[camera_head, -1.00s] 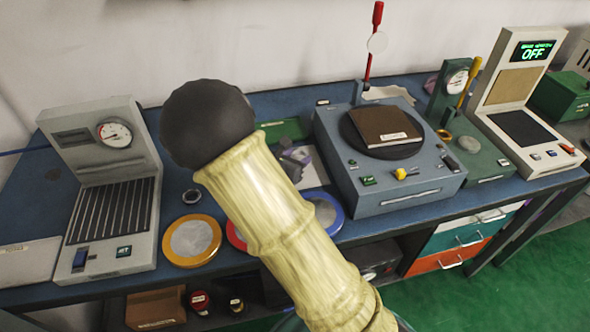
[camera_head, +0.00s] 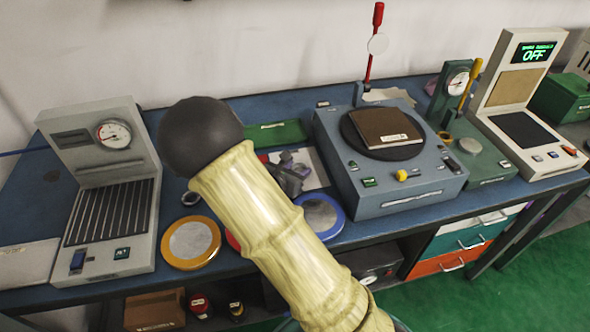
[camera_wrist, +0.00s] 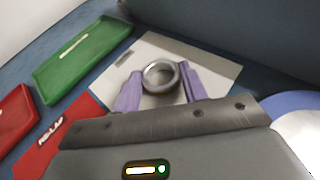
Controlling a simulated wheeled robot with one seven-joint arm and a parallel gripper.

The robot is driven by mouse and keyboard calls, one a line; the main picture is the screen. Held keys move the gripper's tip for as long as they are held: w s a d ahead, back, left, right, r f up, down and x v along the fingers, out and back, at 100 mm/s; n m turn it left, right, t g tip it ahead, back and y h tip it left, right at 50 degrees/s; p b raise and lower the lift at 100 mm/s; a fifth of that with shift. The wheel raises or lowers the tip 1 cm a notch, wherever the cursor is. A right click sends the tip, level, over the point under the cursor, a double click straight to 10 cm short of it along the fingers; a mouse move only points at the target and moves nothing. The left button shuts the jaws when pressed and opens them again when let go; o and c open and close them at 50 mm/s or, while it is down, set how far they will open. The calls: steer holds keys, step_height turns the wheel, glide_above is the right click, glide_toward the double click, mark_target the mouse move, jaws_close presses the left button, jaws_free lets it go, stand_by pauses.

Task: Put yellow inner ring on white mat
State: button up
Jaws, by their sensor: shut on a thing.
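My gripper (camera_wrist: 161,88) is shut on a grey metal ring (camera_wrist: 147,77), with one purple finger on each side of it; no yellow shows on the ring. The held ring is over the white mat (camera_wrist: 207,58) in the wrist view; I cannot tell whether it touches it. In the head view my gripper (camera_head: 291,172) is over the white mat (camera_head: 314,165), partly behind my arm, and the held ring cannot be made out there. Another small metal ring (camera_head: 189,199) lies on the bench left of my arm, partly hidden by it.
A green tray (camera_head: 276,133) lies behind the mat, and a red tray (camera_wrist: 62,137) shows in the wrist view. Yellow-rimmed (camera_head: 191,242) and blue-rimmed (camera_head: 321,215) discs lie near the front edge. A blue-grey machine (camera_head: 400,190) stands close on the right.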

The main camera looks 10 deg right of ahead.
steer(key=o, duration=1.1)
steer(key=shift+r, duration=0.15)
steer(key=p+v, duration=0.1)
steer(key=v, duration=1.1)
steer(key=shift+p, duration=0.4)
